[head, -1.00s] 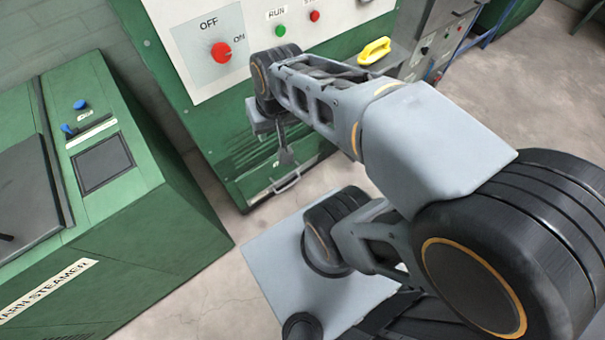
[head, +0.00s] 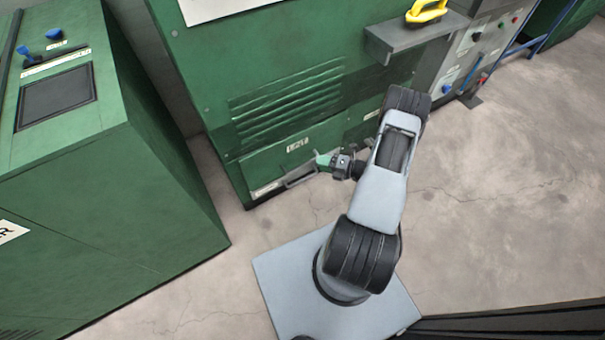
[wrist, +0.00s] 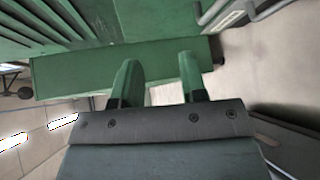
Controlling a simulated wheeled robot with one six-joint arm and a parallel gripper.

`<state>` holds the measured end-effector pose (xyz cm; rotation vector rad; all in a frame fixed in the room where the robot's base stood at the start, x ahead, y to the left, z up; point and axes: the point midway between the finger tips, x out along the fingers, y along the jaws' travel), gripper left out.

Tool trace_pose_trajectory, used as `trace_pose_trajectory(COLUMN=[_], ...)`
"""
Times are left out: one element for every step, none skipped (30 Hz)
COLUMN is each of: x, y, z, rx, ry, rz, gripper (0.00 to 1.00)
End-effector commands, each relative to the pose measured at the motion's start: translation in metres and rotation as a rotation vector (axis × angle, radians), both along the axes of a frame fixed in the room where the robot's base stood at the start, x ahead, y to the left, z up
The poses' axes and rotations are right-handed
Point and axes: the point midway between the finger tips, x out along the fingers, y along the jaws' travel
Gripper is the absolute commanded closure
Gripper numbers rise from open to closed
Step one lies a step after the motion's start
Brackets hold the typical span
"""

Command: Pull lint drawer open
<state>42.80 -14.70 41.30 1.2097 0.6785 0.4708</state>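The lint drawer (head: 262,172) is a low green panel at the foot of the large green machine, with a small label. A grey bar handle (head: 300,181) is on its front. The drawer looks flush with the machine. My gripper (head: 321,161) has green fingers and is just right of the handle, close to the drawer front. Whether it touches is not clear. In the wrist view my gripper (wrist: 159,62) has its two fingers apart with nothing between them. Green panelling lies beyond them, and a metal bar (wrist: 213,12) shows at the upper right.
A green steamer cabinet (head: 150,190) stands at the left. A grey shelf (head: 410,38) holding a yellow-handled object (head: 427,11) juts out above right. Vents (head: 290,102) sit above the drawer. Concrete floor (head: 500,200) is clear at the right and before the drawer.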

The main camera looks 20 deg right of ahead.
Motion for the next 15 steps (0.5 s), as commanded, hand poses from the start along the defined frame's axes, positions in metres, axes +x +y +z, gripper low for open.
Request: trace_pose_trajectory(x=[-0.006,-0.008,-0.011,-0.013,-0.015,-0.017,-0.018,-0.018,-0.017,-0.016,-0.014,-0.011,-0.007,-0.003,0.002], y=[-0.006,-0.009,-0.013,-0.016,-0.017,-0.019,-0.02,-0.021,-0.021,-0.021,-0.02,-0.018,-0.015,-0.013,-0.009], z=[-0.031,-0.041,-0.053,-0.061,-0.067,-0.074,-0.078,-0.082,-0.086,-0.088,-0.09,-0.091,-0.093,-0.094,-0.095], rx=[0.061,0.094,0.13,0.152,0.174,0.196,0.209,0.222,0.233,0.239,0.243,0.246,0.248,0.249,0.249], ry=[0.037,0.055,0.075,0.088,0.098,0.111,0.117,0.122,0.127,0.13,0.133,0.135,0.135,0.136,0.136], rz=[-0.073,-0.109,-0.151,-0.181,-0.204,-0.231,-0.247,-0.26,-0.273,-0.279,-0.284,-0.287,-0.288,-0.288,-0.287], gripper=[0.61,0.61,0.61,0.61,0.61,0.61,0.61,0.61,0.61,0.61,0.61,0.61,0.61,0.61,0.61])
